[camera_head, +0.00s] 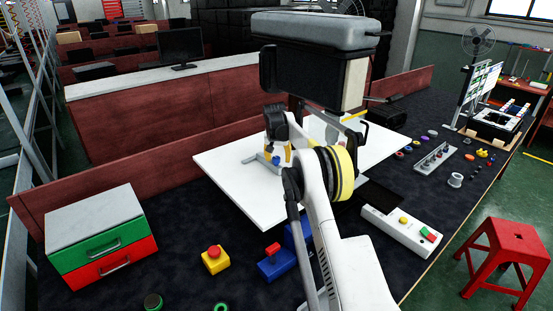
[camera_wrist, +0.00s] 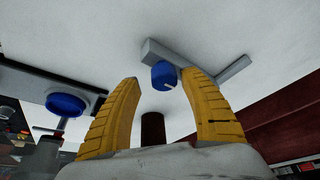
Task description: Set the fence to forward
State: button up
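A blue round knob (camera_wrist: 163,75) with a pale mark sits on a grey angled bar (camera_wrist: 232,70) over a white surface, probably the fence, though I cannot confirm this. In the head view a small blue knob (camera_head: 276,160) shows below my gripper (camera_head: 278,152). In the wrist view my gripper (camera_wrist: 160,76) has its two yellow fingers apart, with the knob between the tips, nearer the right one. I cannot tell whether a finger touches it. The fence's current setting is not clear.
A second blue knob (camera_wrist: 66,104) is at left in the wrist view. A dark brown cylinder (camera_wrist: 153,130) shows between the fingers. The white board (camera_head: 235,185) lies on the dark bench. A red-green drawer box (camera_head: 100,240), yellow button box (camera_head: 215,260) and switch panel (camera_head: 405,228) surround it.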

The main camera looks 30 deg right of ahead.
jog(key=shift+a+r, duration=0.15)
jog(key=shift+a, duration=0.05)
jog(key=v, duration=1.1)
jog(key=shift+s+r, duration=0.15)
jog(key=shift+r, duration=0.25)
